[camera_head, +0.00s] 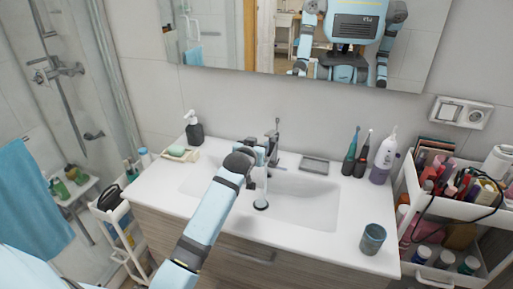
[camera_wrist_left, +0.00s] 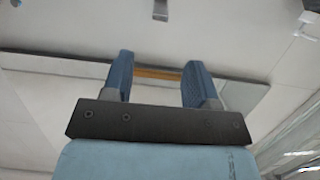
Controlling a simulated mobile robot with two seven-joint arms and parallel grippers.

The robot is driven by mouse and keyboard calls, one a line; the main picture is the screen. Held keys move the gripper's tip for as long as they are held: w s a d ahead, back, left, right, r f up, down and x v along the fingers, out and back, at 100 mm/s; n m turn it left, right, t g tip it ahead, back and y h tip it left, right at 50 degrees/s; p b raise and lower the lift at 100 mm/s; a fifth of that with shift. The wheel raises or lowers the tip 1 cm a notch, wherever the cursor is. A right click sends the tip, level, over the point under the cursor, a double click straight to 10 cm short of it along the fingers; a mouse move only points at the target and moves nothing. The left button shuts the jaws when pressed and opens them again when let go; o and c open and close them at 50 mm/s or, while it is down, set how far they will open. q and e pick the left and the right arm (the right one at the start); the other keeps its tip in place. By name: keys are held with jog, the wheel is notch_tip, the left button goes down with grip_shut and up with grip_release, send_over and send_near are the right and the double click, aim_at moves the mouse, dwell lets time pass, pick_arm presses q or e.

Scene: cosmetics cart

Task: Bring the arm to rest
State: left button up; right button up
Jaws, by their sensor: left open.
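My left arm (camera_head: 207,222) comes in from the lower left and reaches over the front of the washbasin (camera_head: 305,203). Its wrist is bent, and the left gripper (camera_head: 264,152) is up by the tap (camera_head: 275,135); I cannot tell from the head view whether they touch. In the left wrist view the gripper (camera_wrist_left: 158,82) has its two blue fingers apart with nothing between them. My right gripper does not show directly; the mirror (camera_head: 225,50) reflects parts of my body and arms.
A soap dispenser (camera_head: 194,131) and soap dish (camera_head: 180,153) stand left of the basin. Toothbrushes (camera_head: 350,151), a purple-white bottle (camera_head: 384,156) and a cup (camera_head: 372,239) stand right. A crowded cosmetics cart (camera_head: 418,210) is at the right. The counter's front right is mostly clear.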

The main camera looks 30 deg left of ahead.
dwell(0.3)
pick_arm(q)
jog(key=s+d+f+m+h, duration=0.2)
jog(key=s+d+f, duration=0.4)
jog(key=f, duration=0.4)
jog(key=s+d+f+m+g+h, duration=0.1)
jog(key=s+d+f, duration=0.3)
jog(key=s, duration=0.6)
jog(key=s+d+f+m+g+h, duration=0.1)
jog(key=s+d+f, duration=0.4)
jog(key=s, duration=0.6)
jog(key=s+d+f+m+g+h, duration=0.1)
jog(key=s+d+f, duration=0.4)
jog(key=s, duration=0.5)
jog(key=shift+s+d+m+g+h, duration=0.15)
jog(key=shift+d+m+g+h, duration=0.2)
jog(key=shift+h, duration=0.55)
dwell(2.7)
